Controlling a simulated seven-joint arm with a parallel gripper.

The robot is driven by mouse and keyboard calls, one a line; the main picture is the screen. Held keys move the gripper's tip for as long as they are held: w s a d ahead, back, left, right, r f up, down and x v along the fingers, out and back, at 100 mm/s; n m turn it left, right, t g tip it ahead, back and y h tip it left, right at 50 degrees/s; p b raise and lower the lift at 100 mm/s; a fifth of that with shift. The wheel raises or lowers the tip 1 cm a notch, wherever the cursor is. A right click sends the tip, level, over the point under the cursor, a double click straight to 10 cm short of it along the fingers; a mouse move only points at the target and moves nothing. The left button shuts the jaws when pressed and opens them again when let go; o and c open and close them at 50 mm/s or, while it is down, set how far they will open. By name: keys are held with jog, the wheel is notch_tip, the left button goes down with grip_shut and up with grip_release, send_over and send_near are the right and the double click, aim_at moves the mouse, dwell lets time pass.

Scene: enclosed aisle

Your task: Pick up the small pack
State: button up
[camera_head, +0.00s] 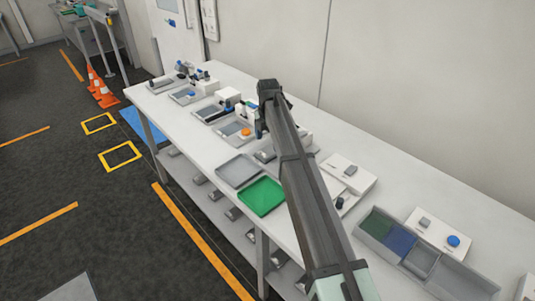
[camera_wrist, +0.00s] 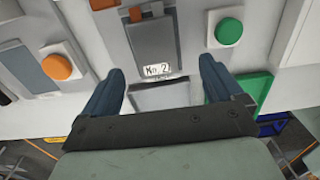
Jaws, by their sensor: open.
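My gripper (camera_wrist: 162,68) is open, its two dark blue fingers apart with nothing held between them. In the head view my gripper (camera_head: 260,128) hangs over the middle of the long white bench. Between and beyond the fingers, the wrist view shows a dark grey panel (camera_wrist: 152,45) with a white label reading "No. 2". A small orange piece (camera_wrist: 135,14) and a small grey piece (camera_wrist: 157,8) sit at its far end. I cannot tell which piece is the small pack. My arm hides part of the bench in the head view.
The bench (camera_head: 400,205) carries a grey tray (camera_head: 238,171), a green tray (camera_head: 262,197) and a divided bin (camera_head: 420,262). An orange button (camera_wrist: 56,67) and a green button (camera_wrist: 229,32) flank the panel. A wall runs behind. Traffic cones (camera_head: 103,92) stand on the floor.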

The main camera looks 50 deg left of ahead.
aim_at(267, 151)
jog(key=shift+w+a+f, duration=0.1)
jog(key=shift+a+f, duration=0.05)
jog(key=shift+f, duration=1.2)
jog(key=shift+w+a+f, duration=0.1)
jog(key=shift+a+f, duration=0.05)
jog(key=shift+f, duration=1.15)
jog(key=c, duration=1.3)
